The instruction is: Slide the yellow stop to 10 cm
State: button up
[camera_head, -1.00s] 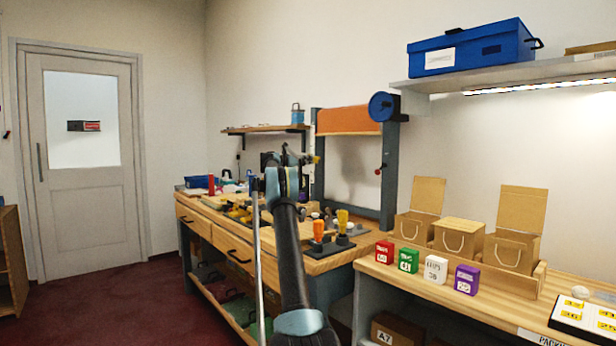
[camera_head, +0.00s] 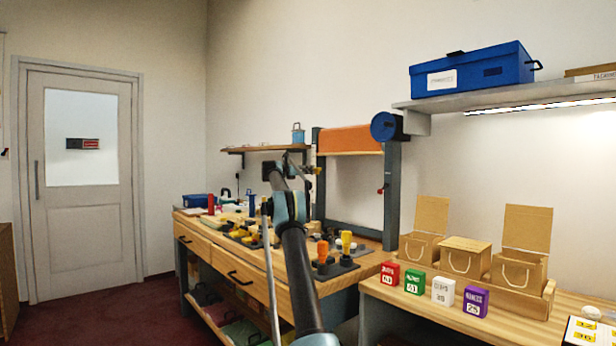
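My arm rises from the bottom centre over the wooden workbench (camera_head: 285,290). Its gripper end, around (camera_head: 300,168), is small, dark and seen from behind, so I cannot tell whether its fingers are open or shut. I cannot single out the yellow stop or a scale. Small yellow and dark parts (camera_head: 243,234) lie on the bench left of my arm, partly hidden by it. An orange-topped piece (camera_head: 322,250) and a yellow-topped piece (camera_head: 346,240) stand upright on a dark base to its right.
A blue case (camera_head: 470,70) sits on a shelf above. Open floor lies left, towards the door (camera_head: 82,235).

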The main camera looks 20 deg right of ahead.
jog(key=shift+o, duration=0.2)
jog(key=shift+f, duration=0.1)
jog(key=v, duration=1.2)
dwell(0.3)
